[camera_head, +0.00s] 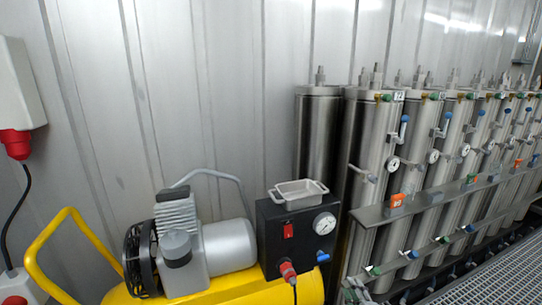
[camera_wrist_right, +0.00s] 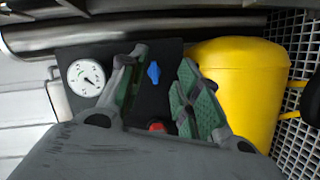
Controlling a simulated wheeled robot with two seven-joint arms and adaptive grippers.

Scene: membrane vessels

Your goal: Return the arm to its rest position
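My right gripper (camera_wrist_right: 164,62) shows in the right wrist view with its two green-padded fingers spread apart. I see nothing held between them. Past the fingers is the black control box (camera_wrist_right: 193,55) of the compressor, with a blue valve handle (camera_wrist_right: 153,72) between the fingertips in the picture. How far the fingers are from the box I cannot tell. I make out neither gripper in the head view, and my left gripper shows in no view.
The yellow compressor tank (camera_head: 220,293) carries a motor (camera_head: 229,247) and the black box with a gauge (camera_head: 324,223). A small grey tray (camera_head: 299,191) sits on the box. Tall steel vessels (camera_head: 373,133) stand at right, beside a floor grating (camera_head: 490,280). A corrugated metal wall (camera_head: 230,90) is behind.

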